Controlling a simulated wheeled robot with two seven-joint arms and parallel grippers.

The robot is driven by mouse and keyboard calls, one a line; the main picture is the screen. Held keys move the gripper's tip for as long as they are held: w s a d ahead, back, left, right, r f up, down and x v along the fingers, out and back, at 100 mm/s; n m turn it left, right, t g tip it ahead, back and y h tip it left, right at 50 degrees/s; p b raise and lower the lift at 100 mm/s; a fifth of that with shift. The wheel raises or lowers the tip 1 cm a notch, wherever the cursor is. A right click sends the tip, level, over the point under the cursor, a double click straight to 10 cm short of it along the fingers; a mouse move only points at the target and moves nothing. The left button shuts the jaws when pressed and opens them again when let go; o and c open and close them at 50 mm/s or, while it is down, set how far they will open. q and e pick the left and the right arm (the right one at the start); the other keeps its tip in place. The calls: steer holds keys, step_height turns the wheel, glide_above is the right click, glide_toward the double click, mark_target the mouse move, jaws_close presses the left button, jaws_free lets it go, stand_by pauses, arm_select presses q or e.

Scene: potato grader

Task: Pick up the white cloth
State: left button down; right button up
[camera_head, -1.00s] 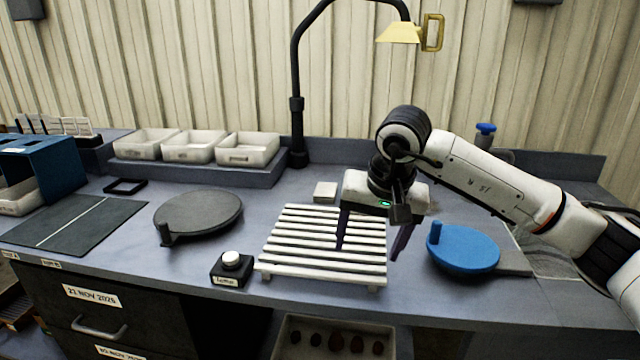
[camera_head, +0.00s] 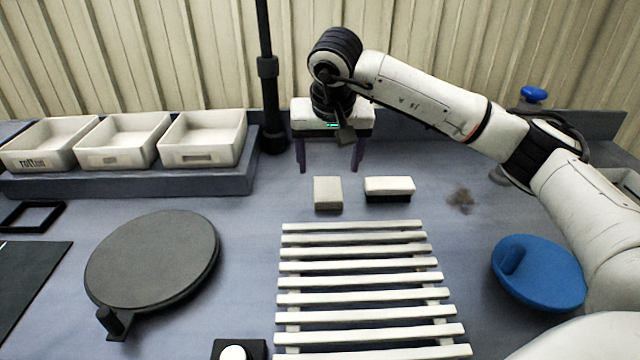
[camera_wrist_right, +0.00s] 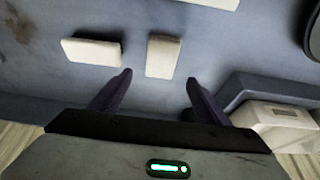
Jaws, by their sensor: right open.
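A small folded pale cloth (camera_head: 328,193) lies flat on the bench behind the slatted rack. It also shows in the right wrist view (camera_wrist_right: 163,57), just beyond the gap between my fingertips. My right gripper (camera_head: 330,167) is open and empty, fingers pointing down, behind the cloth in the head view and apart from it. In the right wrist view its two dark fingers (camera_wrist_right: 160,88) stand wide apart. My left gripper is not in view.
A white block with a black underside (camera_head: 389,185) lies close to the cloth's right. White trays (camera_head: 200,155) on a raised ledge and a lamp post (camera_head: 270,110) stand to the left. The slatted rack (camera_head: 365,268), grey round plate (camera_head: 152,258) and blue disc (camera_head: 540,272) are nearer.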

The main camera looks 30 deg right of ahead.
mark_target(328, 187)
steer(key=shift+d+f, duration=0.15)
steer(key=shift+f, duration=0.45)
steer(key=shift+w+f, duration=0.2)
steer(key=shift+f, duration=0.4)
steer(key=p+x, duration=0.1)
steer(key=x, duration=0.4)
steer(key=shift+s, duration=0.15)
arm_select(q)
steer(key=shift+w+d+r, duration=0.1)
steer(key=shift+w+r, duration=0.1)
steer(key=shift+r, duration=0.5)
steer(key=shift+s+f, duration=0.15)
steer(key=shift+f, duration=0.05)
arm_select(e)
steer(key=shift+f, duration=0.1)
